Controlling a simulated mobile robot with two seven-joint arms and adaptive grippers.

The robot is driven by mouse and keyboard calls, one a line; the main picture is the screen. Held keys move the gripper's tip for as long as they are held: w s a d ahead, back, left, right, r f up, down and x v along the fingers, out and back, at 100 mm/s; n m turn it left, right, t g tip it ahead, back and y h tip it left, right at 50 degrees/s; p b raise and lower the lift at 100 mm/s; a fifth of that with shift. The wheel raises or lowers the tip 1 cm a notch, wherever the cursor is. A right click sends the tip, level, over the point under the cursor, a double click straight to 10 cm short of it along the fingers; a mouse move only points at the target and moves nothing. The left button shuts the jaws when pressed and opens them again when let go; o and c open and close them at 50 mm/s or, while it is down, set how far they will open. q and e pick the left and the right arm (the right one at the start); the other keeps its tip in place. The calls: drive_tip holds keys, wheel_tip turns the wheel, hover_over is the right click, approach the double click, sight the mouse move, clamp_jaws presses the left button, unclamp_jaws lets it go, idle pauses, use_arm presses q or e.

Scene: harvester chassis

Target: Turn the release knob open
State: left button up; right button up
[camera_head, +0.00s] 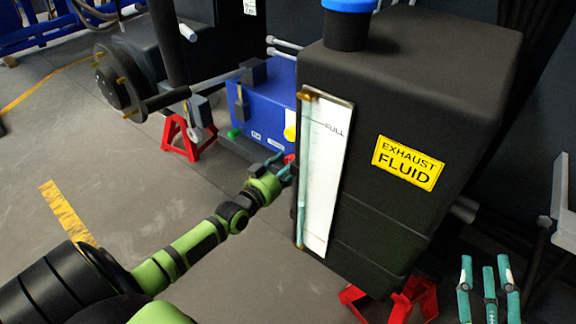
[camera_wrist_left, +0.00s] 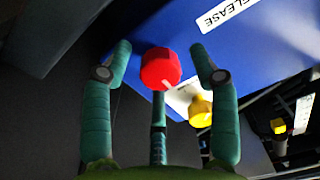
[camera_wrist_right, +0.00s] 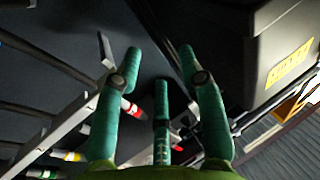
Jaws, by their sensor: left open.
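The red release knob (camera_wrist_left: 161,68) sits on the blue box (camera_wrist_left: 250,60) near a white "RELEASE" label (camera_wrist_left: 226,10) in the left wrist view. My left gripper (camera_wrist_left: 160,52) is open, with a finger on either side of the knob and the third finger below it. Gaps show between the two side fingers and the knob. In the head view the red knob (camera_head: 289,158) shows only as a small patch beside my left gripper (camera_head: 280,168), partly hidden by the tank. My right gripper (camera_head: 487,268) is open and empty at the lower right; it also shows in the right wrist view (camera_wrist_right: 160,58).
A yellow knob (camera_wrist_left: 200,110) is close to the red one. The black exhaust fluid tank (camera_head: 385,215) stands right of my left gripper, with a gauge strip (camera_head: 325,170). Red stands (camera_head: 187,140) are on the floor. Open floor lies left of my left arm.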

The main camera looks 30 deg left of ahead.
use_arm(q)
drive_tip(key=c, duration=1.1)
drive_tip(key=shift+c, duration=0.2)
